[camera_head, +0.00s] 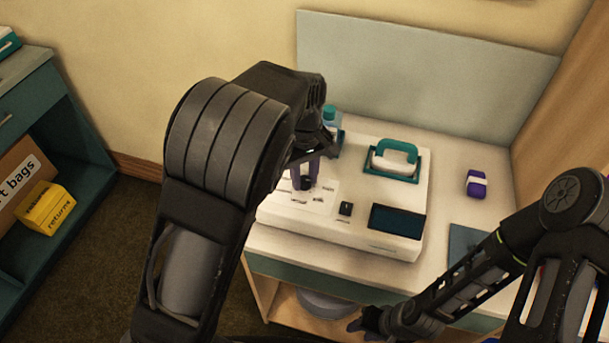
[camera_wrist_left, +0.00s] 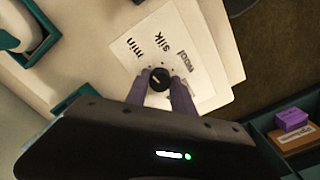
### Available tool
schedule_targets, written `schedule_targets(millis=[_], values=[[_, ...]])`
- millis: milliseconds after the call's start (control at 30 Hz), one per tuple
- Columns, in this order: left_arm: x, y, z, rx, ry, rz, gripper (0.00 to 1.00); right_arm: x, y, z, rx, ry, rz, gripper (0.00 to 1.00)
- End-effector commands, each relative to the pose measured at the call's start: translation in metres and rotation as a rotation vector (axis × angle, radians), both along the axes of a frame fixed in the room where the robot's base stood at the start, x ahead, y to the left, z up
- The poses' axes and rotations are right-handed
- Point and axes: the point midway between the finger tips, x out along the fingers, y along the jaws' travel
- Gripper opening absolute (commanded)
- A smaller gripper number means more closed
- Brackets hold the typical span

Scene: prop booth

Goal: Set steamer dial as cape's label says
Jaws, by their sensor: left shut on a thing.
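The steamer (camera_head: 410,246) is a white unit on the counter. Its dial (camera_wrist_left: 159,79) is a black knob with a pale pointer line, on a white plate (camera_wrist_left: 205,70) printed "min", "silk" and "wool". In the left wrist view the line slants toward the lower left; which mark it meets is unclear. My left gripper (camera_head: 305,172) reaches down to the plate, its purple fingers shut on either side of the dial. In the head view the fingers hide much of the dial. My right gripper (camera_head: 362,322) is low in front of the counter, its jaws unclear. I see no cape or cape label.
A teal-handled iron-like head (camera_head: 394,157) rests in a teal cradle on the steamer. A dark screen (camera_head: 397,221) and small black switch (camera_head: 345,209) are near its front. A bottle (camera_head: 331,128) stands behind; a purple-and-white item (camera_head: 477,184) lies right. Shelves (camera_head: 70,130) stand left.

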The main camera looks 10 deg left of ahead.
Motion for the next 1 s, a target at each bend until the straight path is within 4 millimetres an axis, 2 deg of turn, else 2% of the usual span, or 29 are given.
schedule_targets(millis=[567, 1000], values=[[0.0005, 0.0005, 0.0004, -0.001, -0.001, -0.056, 0.0, 0.0, 0.0, 0.0005, 0.0, 0.0, 0.0, 0.36], [0.0012, 0.0009, 0.0002, -0.001, -0.004, -0.354, 0.0, -0.0001, -0.0001, 0.0003, 0.0, 0.0, 0.0, 0.36]])
